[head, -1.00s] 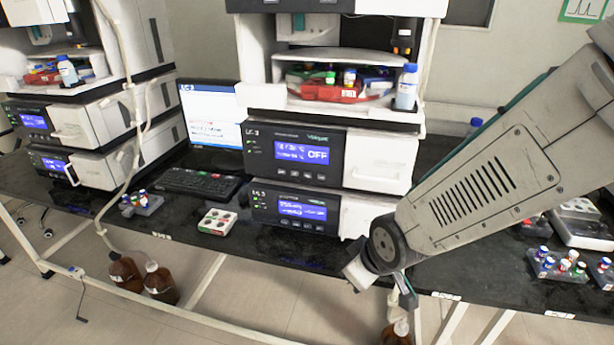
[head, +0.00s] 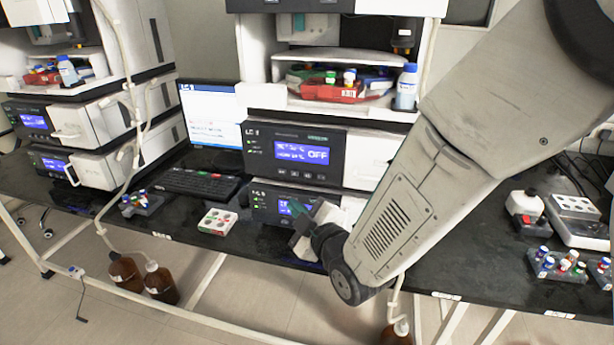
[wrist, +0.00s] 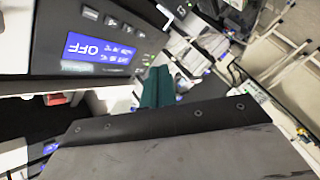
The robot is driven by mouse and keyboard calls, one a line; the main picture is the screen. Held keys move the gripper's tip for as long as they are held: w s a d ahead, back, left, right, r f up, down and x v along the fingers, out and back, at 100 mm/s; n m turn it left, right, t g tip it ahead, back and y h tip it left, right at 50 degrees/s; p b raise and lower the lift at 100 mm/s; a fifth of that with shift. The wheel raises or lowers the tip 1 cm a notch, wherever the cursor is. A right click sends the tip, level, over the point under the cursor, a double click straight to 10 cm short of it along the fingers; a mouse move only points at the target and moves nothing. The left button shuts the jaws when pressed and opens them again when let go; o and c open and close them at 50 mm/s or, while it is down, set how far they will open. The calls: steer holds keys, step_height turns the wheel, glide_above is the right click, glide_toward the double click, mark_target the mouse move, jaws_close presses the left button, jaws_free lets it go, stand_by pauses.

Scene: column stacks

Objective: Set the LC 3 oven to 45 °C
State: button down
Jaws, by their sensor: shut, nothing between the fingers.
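The oven (head: 272,150) is the dark-fronted module in the middle stack, and its small label appears to read LC 3. Its blue screen (head: 301,152) shows OFF with smaller text that I cannot read surely. A row of small buttons (head: 300,175) lies under the screen. In the wrist view the screen (wrist: 98,52) appears turned over, with the buttons (wrist: 113,22) above it. My gripper (head: 325,212) is shut and empty, in front of the lower module, below the oven. Its teal fingers (wrist: 158,88) show in the wrist view, apart from the buttons.
The lower module's screen (head: 290,207) is partly hidden by my gripper. Vial racks (head: 560,264) stand at the right. Bottles (head: 160,284) are under the bench.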

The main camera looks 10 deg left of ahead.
mark_target(308, 175)
steer(key=shift+w, duration=0.15)
steer(key=w, duration=0.8)
steer(key=shift+w+d, duration=0.2)
steer(key=shift+w, duration=0.1)
stand_by(1.9)
steer(key=shift+w, duration=0.4)
steer(key=shift+w, duration=0.25)
stand_by(1.0)
steer(key=shift+s, duration=0.7)
steer(key=shift+w, duration=0.15)
steer(key=shift+w, duration=0.3)
